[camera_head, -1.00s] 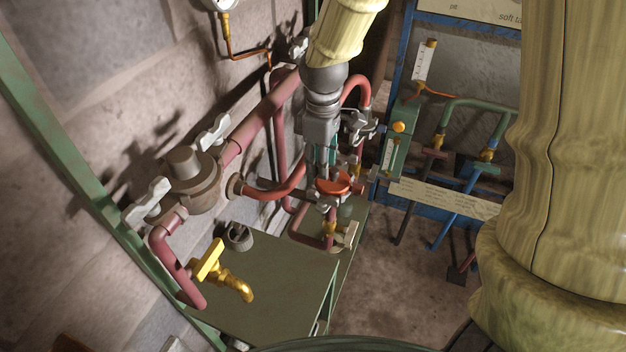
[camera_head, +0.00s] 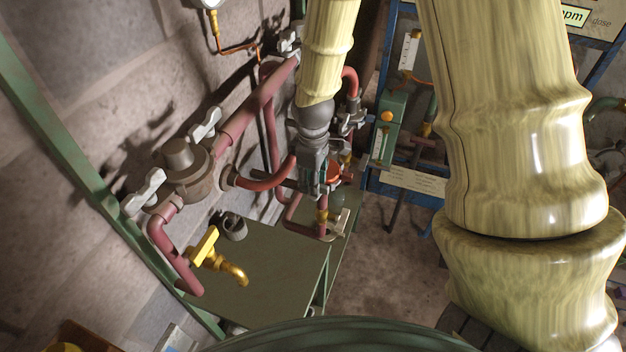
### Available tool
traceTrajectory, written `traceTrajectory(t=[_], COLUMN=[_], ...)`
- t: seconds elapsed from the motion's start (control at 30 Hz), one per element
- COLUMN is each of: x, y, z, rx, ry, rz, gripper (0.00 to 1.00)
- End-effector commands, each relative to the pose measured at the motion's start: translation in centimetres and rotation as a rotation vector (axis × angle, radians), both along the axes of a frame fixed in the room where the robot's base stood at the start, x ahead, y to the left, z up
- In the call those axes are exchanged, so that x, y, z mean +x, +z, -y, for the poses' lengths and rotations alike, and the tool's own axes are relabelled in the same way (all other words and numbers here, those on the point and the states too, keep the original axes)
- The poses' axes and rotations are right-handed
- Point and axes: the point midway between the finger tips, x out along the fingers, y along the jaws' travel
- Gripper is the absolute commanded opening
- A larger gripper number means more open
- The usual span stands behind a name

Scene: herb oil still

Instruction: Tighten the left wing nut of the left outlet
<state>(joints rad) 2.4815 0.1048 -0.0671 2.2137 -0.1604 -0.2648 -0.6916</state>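Grey wing nuts sit on the red pipework along the wall: one (camera_head: 145,191) at the lower left, one (camera_head: 205,125) above the round brown-grey pipe body (camera_head: 190,172), and one (camera_head: 289,41) at the upper end of the pipe. Another grey winged fitting (camera_head: 352,117) is right of my wrist. I cannot tell which belongs to the left outlet. My gripper (camera_head: 311,188) points down in front of the red valve handle (camera_head: 334,173) and partly hides it. The fingers overlap the pipes behind, so their opening and any contact are unclear.
A yellow tap (camera_head: 222,262) and a dark short cylinder (camera_head: 233,227) are by the green table (camera_head: 285,265). A pale-handled fitting (camera_head: 338,224) is below my gripper. A green box (camera_head: 387,125) on a blue frame stands to the right, with open floor (camera_head: 375,270) below.

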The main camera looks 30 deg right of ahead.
Motion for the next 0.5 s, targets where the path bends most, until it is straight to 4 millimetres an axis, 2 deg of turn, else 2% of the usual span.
traceTrajectory(t=[0.47, 0.5], x=[-0.05, -0.05], y=[-0.71, -0.71], z=[0.01, 0.01], rx=[0.0, 0.0], ry=[-0.001, -0.001], rz=[0.0, 0.0], gripper=[0.34, 0.26])
